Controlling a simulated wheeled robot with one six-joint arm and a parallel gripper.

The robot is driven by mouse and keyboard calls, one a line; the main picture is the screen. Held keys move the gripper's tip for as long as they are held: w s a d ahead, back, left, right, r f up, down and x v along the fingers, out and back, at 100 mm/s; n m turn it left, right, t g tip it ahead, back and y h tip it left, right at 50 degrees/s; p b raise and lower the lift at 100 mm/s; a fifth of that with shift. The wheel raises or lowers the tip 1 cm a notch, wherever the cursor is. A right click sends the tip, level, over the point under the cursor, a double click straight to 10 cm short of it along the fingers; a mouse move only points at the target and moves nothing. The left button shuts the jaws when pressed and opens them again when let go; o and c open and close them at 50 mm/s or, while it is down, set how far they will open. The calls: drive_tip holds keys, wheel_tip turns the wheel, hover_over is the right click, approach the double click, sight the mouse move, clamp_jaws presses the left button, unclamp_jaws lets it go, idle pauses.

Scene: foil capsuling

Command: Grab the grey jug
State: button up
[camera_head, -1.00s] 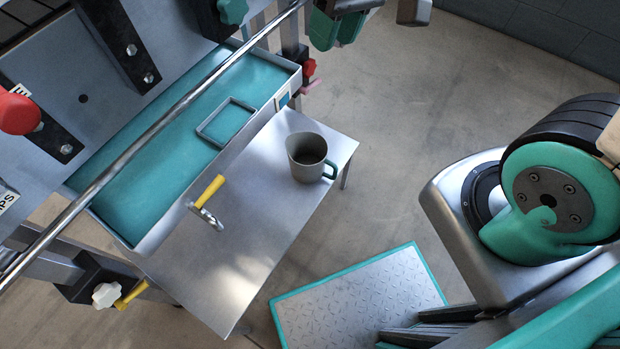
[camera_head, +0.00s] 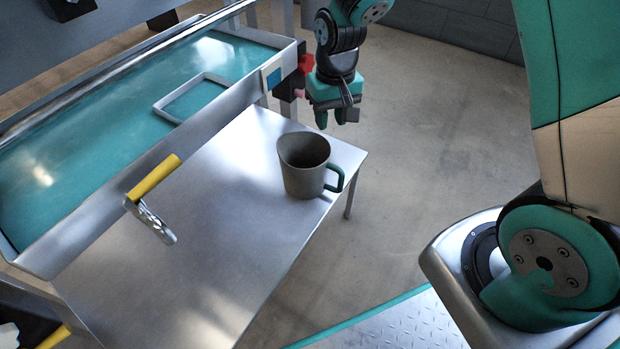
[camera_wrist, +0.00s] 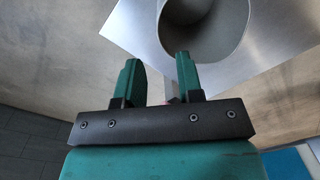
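The grey jug (camera_head: 304,168) stands upright near the far right corner of the metal table, its teal handle (camera_head: 335,178) facing right. My gripper (camera_head: 334,117) hangs above and behind the jug in the head view, apart from it, with its fingers pointing down. In the wrist view the two teal fingers of my gripper (camera_wrist: 160,72) are spread with a gap between them and nothing held. The jug (camera_wrist: 205,30) shows beyond the fingertips at the top of the wrist view, cut off by the edge, and its handle is not clear there.
The metal table (camera_head: 215,215) is mostly bare. A teal-lined trough (camera_head: 95,110) with a small rectangular frame (camera_head: 190,97) runs along its left side. A yellow-handled clamp (camera_head: 152,195) projects from the trough's edge. Red knobs (camera_head: 306,63) sit near my gripper. Open floor lies to the right.

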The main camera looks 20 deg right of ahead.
drive_tip(key=b, duration=0.2)
hover_over(326, 153)
wheel_tip(326, 153, down, 6)
drive_tip(key=shift+s+d, duration=0.15)
drive_tip(key=f+b, duration=0.2)
drive_tip(key=f, duration=0.1)
drive_tip(key=f+b, duration=0.2)
drive_tip(key=shift+w+f, duration=0.25)
drive_tip(key=shift+r, duration=0.1)
drive_tip(key=shift+c, duration=0.2)
clamp_jaws()
